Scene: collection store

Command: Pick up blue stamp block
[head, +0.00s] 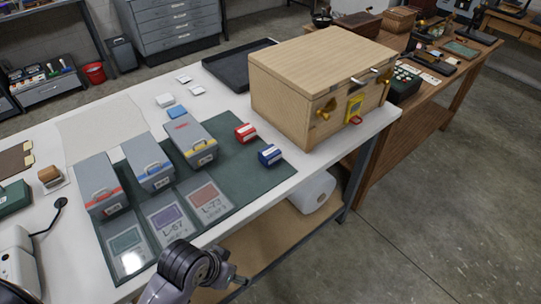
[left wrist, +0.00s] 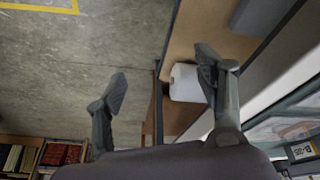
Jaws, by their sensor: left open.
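The blue stamp block (head: 270,155), with a white band, sits on the dark green mat (head: 262,176) near its right corner. A similar red block (head: 245,133) is just behind it to the left. My left gripper (head: 238,280) is low in the head view, in front of the table edge, apart from the blue block. In the left wrist view my left gripper (left wrist: 162,76) shows two spread fingers with nothing between them; the blue block does not show there. My right gripper is not in view.
Grey boxes (head: 190,138) and labelled cards (head: 208,200) lie left of the blocks. A wooden chest (head: 290,100) stands behind them. A white roll (head: 312,192) rests on the lower shelf; it also shows in the left wrist view (left wrist: 187,84). Open floor lies right of the table.

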